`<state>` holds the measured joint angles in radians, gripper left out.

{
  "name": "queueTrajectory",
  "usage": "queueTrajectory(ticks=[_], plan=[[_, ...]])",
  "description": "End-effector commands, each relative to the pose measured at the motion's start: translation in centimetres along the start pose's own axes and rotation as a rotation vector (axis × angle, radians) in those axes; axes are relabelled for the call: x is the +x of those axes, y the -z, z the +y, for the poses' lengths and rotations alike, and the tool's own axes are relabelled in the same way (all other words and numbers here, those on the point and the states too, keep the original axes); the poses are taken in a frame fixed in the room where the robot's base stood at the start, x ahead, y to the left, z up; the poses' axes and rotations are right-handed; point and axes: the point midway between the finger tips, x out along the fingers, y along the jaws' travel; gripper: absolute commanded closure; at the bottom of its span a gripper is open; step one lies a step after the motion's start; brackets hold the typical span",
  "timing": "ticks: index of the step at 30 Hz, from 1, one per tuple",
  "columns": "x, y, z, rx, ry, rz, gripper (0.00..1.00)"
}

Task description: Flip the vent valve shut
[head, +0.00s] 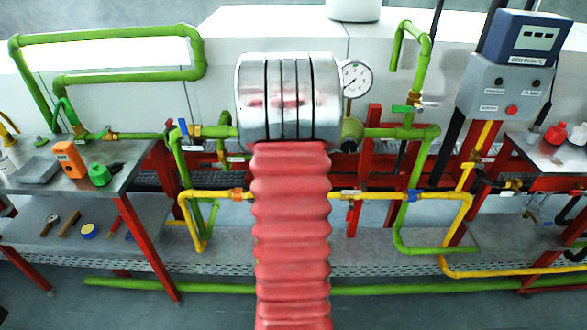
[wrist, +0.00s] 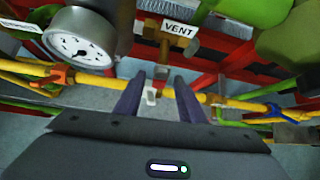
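A white plate marked VENT (wrist: 178,34) is at the top middle of the wrist view. Brass-brown valve parts (wrist: 165,50) show just below it. A handle and its position cannot be made out clearly. My gripper (wrist: 160,85) points toward this spot with its two dark fingers apart. Nothing is held between them; a small white tag (wrist: 151,95) shows in the gap, farther back. In the head view my red bellows-covered arm and silver wrist hide my gripper, and I cannot tell the vent valve there.
A round gauge (wrist: 80,45) stands close to the left of my fingers; it also shows in the head view (head: 356,78). Yellow pipes carry an orange fitting (head: 237,195) and a blue fitting (head: 415,195). Green pipes and red frame posts crowd the area. A tool bench (head: 120,180) stands left.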

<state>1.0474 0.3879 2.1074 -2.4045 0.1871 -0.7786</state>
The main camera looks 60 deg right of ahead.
Motion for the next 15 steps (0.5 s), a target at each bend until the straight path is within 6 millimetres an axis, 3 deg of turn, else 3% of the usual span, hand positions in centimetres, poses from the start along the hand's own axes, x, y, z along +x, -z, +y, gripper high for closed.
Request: queueTrajectory(ticks=[15], plan=[[-5.6, 0.0, -0.1, 0.002, 0.001, -0.003, 0.64]])
